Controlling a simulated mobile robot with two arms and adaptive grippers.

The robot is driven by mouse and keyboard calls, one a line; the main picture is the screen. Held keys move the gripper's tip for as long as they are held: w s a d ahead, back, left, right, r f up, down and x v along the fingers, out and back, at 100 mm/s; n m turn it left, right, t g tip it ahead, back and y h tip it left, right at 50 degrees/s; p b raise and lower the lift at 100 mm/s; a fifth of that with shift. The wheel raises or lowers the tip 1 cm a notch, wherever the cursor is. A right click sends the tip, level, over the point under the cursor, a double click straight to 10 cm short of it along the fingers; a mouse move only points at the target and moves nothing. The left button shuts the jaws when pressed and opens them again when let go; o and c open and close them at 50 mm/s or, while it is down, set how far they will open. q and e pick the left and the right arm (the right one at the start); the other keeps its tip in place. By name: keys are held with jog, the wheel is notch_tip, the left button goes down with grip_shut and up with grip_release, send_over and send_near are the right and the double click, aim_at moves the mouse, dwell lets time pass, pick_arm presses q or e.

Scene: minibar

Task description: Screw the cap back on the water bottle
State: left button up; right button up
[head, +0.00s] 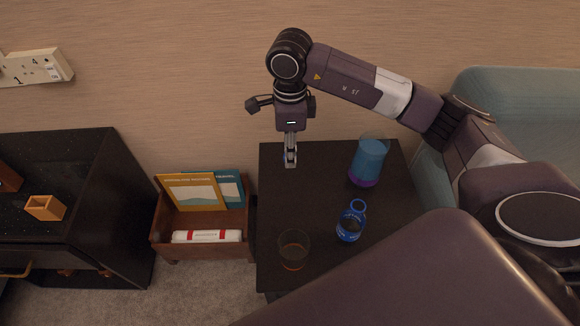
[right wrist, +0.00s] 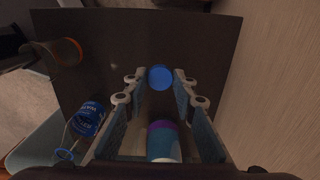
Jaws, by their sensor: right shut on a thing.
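The water bottle (head: 350,227) is clear with a blue label and stands on the dark table (head: 325,157). Its uncapped mouth shows as a blue ring. In the right wrist view the bottle (right wrist: 88,118) is at lower left, apart from my fingers. My right gripper (head: 290,160) is over the table's back left part, to the left of and behind the bottle. It is shut on the round blue cap (right wrist: 160,77), held between the fingertips. The cap cannot be made out in the head view. My left gripper is not in view.
A blue tumbler with a purple base (head: 368,160) stands behind the bottle at back right. A clear glass with an orange base (head: 294,250) stands at front left. A wooden rack (head: 160,232) is left of the table. The table's middle is clear.

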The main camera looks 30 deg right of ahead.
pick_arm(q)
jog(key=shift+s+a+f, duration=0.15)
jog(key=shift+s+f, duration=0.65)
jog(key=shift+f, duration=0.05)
pick_arm(e)
notch_tip(320, 180, up, 8)
jog(key=shift+f, duration=0.15)
